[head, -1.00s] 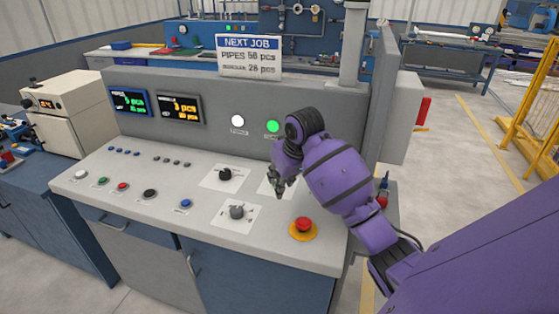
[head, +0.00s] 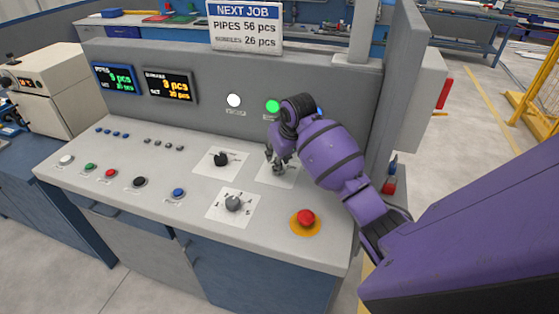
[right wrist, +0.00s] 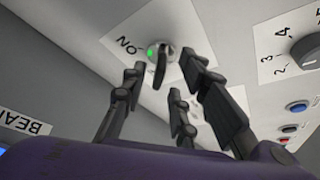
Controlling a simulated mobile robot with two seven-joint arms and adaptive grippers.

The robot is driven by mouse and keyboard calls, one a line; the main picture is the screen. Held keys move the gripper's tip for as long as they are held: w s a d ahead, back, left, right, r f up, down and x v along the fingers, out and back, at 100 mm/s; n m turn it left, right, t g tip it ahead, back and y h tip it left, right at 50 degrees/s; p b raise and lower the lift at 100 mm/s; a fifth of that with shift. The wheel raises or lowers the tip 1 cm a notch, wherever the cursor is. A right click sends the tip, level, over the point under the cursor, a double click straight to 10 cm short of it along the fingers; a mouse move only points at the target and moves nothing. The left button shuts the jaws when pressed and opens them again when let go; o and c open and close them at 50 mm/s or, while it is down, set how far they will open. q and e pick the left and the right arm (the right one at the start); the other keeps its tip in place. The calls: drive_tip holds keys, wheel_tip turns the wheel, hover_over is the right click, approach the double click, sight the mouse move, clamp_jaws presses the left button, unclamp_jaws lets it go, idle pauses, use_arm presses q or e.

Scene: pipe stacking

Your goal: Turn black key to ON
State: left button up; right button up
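The black key (right wrist: 160,64) stands out of a round lock in a white plate (right wrist: 112,46) in the right wrist view. A green dot and the word ON are beside the lock. My right gripper (right wrist: 166,80) is open, with its dark fingers spread to either side of the key; a gap shows between them and the key. In the head view my right gripper (head: 277,166) is low over the plate (head: 287,179) and hides the key. My left gripper is in neither view.
A black knob (head: 221,159) and a grey rotary knob (head: 233,204) are left of my gripper. A red emergency button (head: 305,218) is in front, near the panel's edge. The upright panel behind carries white (head: 234,100) and green (head: 272,106) lamps.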

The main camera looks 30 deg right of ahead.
drive_tip(key=shift+w+f, duration=0.35)
drive_tip(key=shift+f, duration=0.2)
clamp_jaws()
